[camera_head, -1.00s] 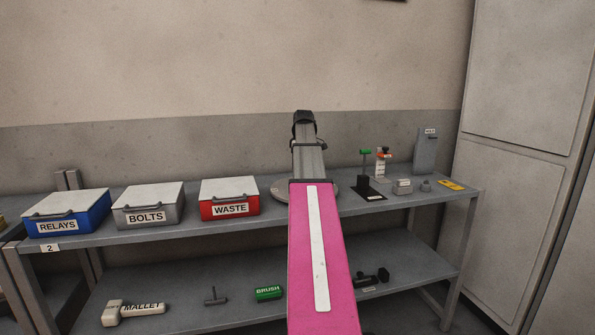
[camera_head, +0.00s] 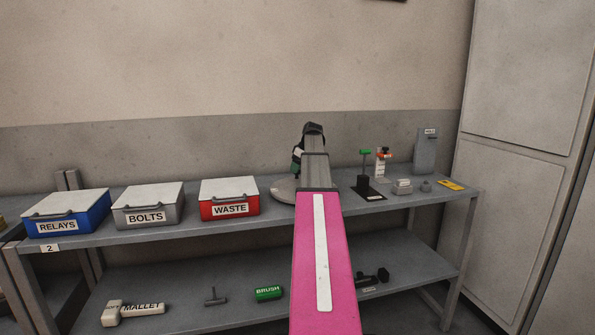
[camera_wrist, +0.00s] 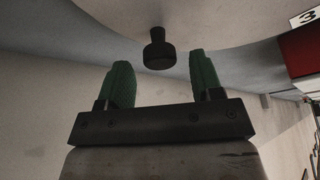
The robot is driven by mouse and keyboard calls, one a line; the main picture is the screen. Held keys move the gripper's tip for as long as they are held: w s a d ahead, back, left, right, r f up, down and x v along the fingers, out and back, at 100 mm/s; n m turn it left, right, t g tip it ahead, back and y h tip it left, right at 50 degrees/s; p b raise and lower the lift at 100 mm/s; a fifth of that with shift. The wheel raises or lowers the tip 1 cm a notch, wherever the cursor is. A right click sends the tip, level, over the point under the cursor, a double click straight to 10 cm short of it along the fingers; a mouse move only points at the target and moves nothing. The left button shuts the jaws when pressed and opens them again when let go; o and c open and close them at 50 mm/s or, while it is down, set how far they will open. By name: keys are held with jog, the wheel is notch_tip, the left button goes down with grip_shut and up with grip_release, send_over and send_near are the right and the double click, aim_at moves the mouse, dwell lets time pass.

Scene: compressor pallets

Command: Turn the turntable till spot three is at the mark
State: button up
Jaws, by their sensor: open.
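The turntable (camera_head: 283,189) is a pale grey disc on the bench top, right of the red bin and mostly hidden behind my arm. In the wrist view its pale surface (camera_wrist: 225,22) fills the top. A dark knob (camera_wrist: 158,55) stands out from that surface. My gripper (camera_wrist: 160,68) is open, with green fingers on either side of the knob in the picture and visible gaps to it. The gripper also shows small in the head view (camera_head: 297,162). A white tag reading 3 (camera_wrist: 305,18) is at the upper right; I cannot tell what bears it. The mark is not identifiable.
Left of the turntable stand the WASTE bin (camera_head: 230,210), BOLTS bin (camera_head: 148,217) and RELAYS bin (camera_head: 65,226). To its right are a black stand with a green top (camera_head: 365,153) and a grey upright block (camera_head: 426,155). The lower shelf (camera_head: 222,305) holds a mallet and brush.

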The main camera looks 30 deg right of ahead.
jog(key=shift+x, duration=0.8)
jog(key=shift+c, duration=0.2)
grip_shut()
